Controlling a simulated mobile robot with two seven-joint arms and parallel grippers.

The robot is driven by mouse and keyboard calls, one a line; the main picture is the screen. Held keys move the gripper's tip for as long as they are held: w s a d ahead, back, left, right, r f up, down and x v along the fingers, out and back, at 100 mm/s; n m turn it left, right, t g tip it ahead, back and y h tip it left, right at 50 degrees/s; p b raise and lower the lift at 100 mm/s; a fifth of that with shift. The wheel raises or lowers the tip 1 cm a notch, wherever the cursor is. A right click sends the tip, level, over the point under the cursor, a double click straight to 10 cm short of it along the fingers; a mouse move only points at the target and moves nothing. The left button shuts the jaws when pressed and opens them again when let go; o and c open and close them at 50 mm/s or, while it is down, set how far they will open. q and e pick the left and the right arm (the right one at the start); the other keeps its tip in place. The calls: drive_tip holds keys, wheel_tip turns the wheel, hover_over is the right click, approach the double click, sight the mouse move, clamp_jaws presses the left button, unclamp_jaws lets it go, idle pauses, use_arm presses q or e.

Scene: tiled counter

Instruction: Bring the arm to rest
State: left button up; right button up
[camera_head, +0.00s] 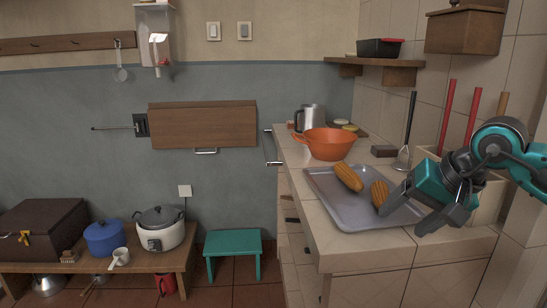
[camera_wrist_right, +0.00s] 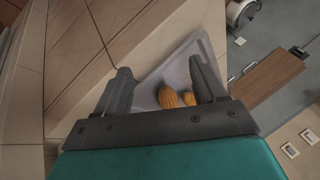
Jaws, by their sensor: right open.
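My right arm comes in from the right in the head view. Its teal and dark grey gripper (camera_head: 418,212) hangs over the right front part of the tray, with its fingers apart and nothing between them. In the right wrist view, the two fingers of this gripper (camera_wrist_right: 162,85) are spread, with the tray beyond them. The grey tray (camera_head: 335,207) lies on the tiled counter and holds two orange-yellow corn cobs, one at the left (camera_head: 348,177) and one close to the gripper (camera_head: 380,193). I cannot tell how far the fingers are above the tray. My left gripper is not in view.
An orange colander (camera_head: 329,145) and a metal kettle (camera_head: 312,117) stand behind the tray. A ladle (camera_head: 405,140) and red-handled tools (camera_head: 447,115) stand along the tiled wall. A wooden box (camera_head: 465,31) hangs above the arm. A green stool (camera_head: 233,242) stands on the floor.

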drive_tip(key=s+a+f+m+t+y, duration=0.1)
drive_tip(key=s+a+m+y, duration=0.3)
drive_tip(key=a+m+y, duration=0.55)
drive_tip(key=s+a+f+m+t+y, duration=0.1)
drive_tip(key=s+a+m+y, duration=0.4)
drive_tip(key=a+m, duration=0.65)
drive_tip(key=w+d+f+m+t+h, duration=0.1)
drive_tip(key=d+f+m+t+h, duration=0.3)
drive_tip(key=m, duration=1)
drive_tip(key=w+d+f+m+t+h, duration=0.1)
drive_tip(key=d+f+m+t+h, duration=0.35)
drive_tip(key=m, duration=0.85)
drive_tip(key=s+d+f+m+g+h, duration=0.1)
drive_tip(key=s+f+m+g+h, duration=0.15)
drive_tip(key=s+f+m, duration=0.55)
drive_tip(key=s+d+f+m+g+h, duration=0.2)
drive_tip(key=s+f+m+h, duration=0.2)
drive_tip(key=f+m, duration=0.65)
use_arm(q)
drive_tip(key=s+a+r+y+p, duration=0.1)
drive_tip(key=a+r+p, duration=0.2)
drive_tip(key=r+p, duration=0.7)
drive_tip(key=p, duration=0.3)
drive_tip(key=shift+p, duration=0.4)
use_arm(e)
wheel_tip(320, 180, up, 8)
drive_tip(key=s+d+h, duration=0.1)
drive_tip(key=s+d, duration=0.1)
drive_tip(key=shift+d+n, duration=0.35)
drive_tip(key=shift+n, duration=0.1)
